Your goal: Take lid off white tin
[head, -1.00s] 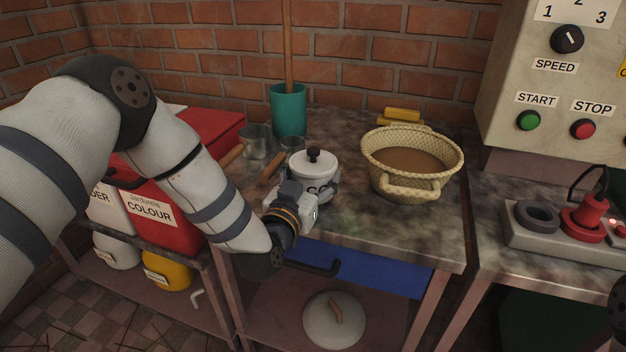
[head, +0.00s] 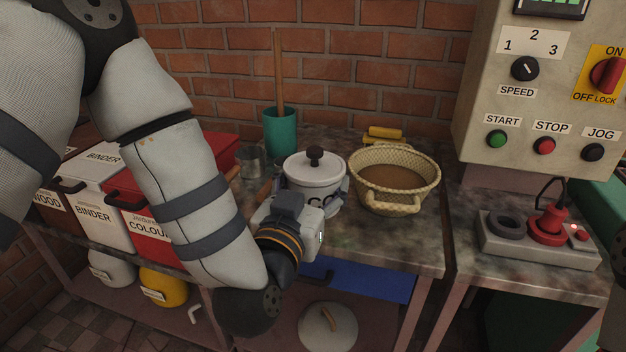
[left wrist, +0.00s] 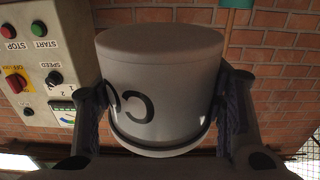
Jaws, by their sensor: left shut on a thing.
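The white tin (head: 314,190) shows in the head view with its lid (head: 313,168) on, topped by a dark knob. My left gripper (head: 310,200) is shut around the tin's body, one finger on each side. The tin appears held above the table. In the left wrist view, which is upside down, the tin (left wrist: 160,85) sits between both fingers with its dark lettering partly visible and brick wall behind it. My right gripper is not in view.
A woven basket (head: 418,187) of brown powder stands right of the tin. A teal cup (head: 281,135) with a wooden stick and a metal cup (head: 250,162) stand behind. The table's front right (head: 405,245) is bare. A control panel (head: 520,95) stands at right.

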